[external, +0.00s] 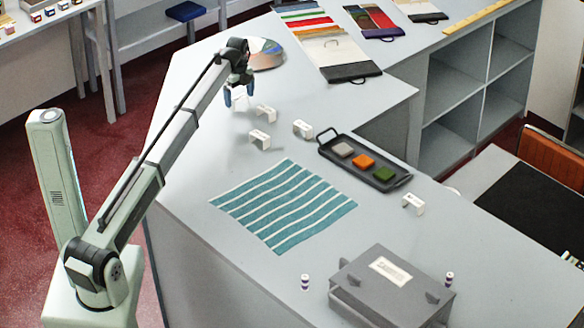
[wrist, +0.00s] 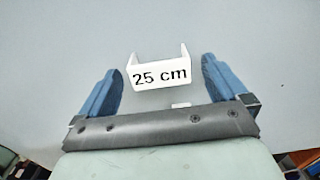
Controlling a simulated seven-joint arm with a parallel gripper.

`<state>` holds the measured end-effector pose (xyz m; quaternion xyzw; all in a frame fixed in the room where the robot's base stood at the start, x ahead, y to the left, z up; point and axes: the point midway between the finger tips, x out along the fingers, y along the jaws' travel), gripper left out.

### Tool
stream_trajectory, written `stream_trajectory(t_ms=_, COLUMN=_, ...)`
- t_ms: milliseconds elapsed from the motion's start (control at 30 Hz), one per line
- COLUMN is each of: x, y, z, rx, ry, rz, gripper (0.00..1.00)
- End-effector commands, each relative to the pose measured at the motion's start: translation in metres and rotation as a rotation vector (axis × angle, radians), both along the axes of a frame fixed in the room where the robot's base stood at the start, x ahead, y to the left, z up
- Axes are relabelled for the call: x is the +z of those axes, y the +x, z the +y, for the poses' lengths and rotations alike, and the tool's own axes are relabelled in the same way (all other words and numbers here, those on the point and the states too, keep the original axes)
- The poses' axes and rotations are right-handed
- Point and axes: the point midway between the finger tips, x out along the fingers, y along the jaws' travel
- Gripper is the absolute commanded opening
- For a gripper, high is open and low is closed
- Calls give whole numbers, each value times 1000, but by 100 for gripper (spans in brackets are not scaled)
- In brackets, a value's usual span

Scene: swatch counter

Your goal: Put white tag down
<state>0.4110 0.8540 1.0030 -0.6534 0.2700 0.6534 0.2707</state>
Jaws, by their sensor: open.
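My gripper (external: 238,97) is open above the far part of the grey counter, left of the tags. In the wrist view, its blue fingers (wrist: 161,70) stand wide apart, with a white tag (wrist: 160,72) reading "25 cm" showing between them. The fingers do not appear to touch it. I cannot tell which one is the "25 cm" tag.
A teal-and-white striped cloth (external: 285,205) lies mid-counter. A dark tray (external: 322,150) holds grey, orange and green swatches. A grey case (external: 390,290) stands at the front. A round colour disc (external: 266,54) and fabric sample boards (external: 350,72) lie at the back.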

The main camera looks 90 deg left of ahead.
Motion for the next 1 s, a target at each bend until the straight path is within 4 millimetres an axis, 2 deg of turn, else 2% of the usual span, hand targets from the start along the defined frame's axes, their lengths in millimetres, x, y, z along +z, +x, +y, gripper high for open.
stream_trajectory(t_ms=300, x=60, y=1, z=1, rx=0, ry=1, rz=0, gripper=100)
stream_trajectory(t_ms=500, x=89, y=0, z=1, rx=0, ry=1, rz=-1, gripper=100)
stream_trajectory(t_ms=700, x=104, y=0, z=0, rx=0, ry=-1, rz=1, gripper=100)
stream_trajectory(t_ms=1000, x=106, y=0, z=0, rx=0, ry=-1, rz=1, gripper=100)
